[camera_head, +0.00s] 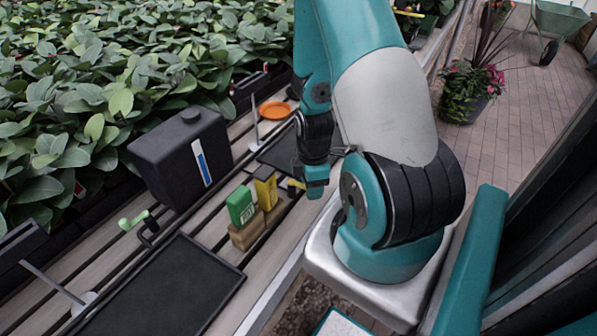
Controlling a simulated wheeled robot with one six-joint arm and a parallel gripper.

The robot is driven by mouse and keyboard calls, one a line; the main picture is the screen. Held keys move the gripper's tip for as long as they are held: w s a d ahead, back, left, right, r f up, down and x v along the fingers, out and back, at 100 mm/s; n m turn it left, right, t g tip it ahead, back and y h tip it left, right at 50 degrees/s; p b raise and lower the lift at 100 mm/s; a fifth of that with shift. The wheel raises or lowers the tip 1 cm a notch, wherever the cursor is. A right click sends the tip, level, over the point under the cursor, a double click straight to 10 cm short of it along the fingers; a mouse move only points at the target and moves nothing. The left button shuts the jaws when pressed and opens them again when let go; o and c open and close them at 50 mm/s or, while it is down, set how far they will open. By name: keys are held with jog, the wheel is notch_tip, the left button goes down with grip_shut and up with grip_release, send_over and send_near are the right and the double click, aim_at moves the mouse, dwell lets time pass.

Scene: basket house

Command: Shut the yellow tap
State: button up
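A small yellow piece (296,184), which looks like the handle of the yellow tap, shows just left of my gripper. Most of the tap is hidden behind the yellow packet and my gripper, so I cannot tell how its handle is turned. My gripper (317,188) hangs down from my teal arm at the right of this piece, close to it in the picture. I cannot tell whether they touch. The fingers are seen edge-on, so their opening does not show. A green tap (133,221) with a dark pipe stands further left.
A green packet (241,206) and a yellow packet (265,191) stand in a wooden holder (246,236). A black canister (181,153) stands behind them. An orange dish (275,110) is at the back, and a black tray (170,290) lies at the front. Leafy plants (110,90) fill the left.

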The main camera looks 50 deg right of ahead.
jog(key=shift+w+d, duration=0.15)
jog(key=shift+w, duration=0.05)
jog(key=shift+r+p, duration=0.15)
jog(key=shift+p, duration=0.15)
notch_tip(320, 180, up, 7)
jog(key=p, duration=0.6)
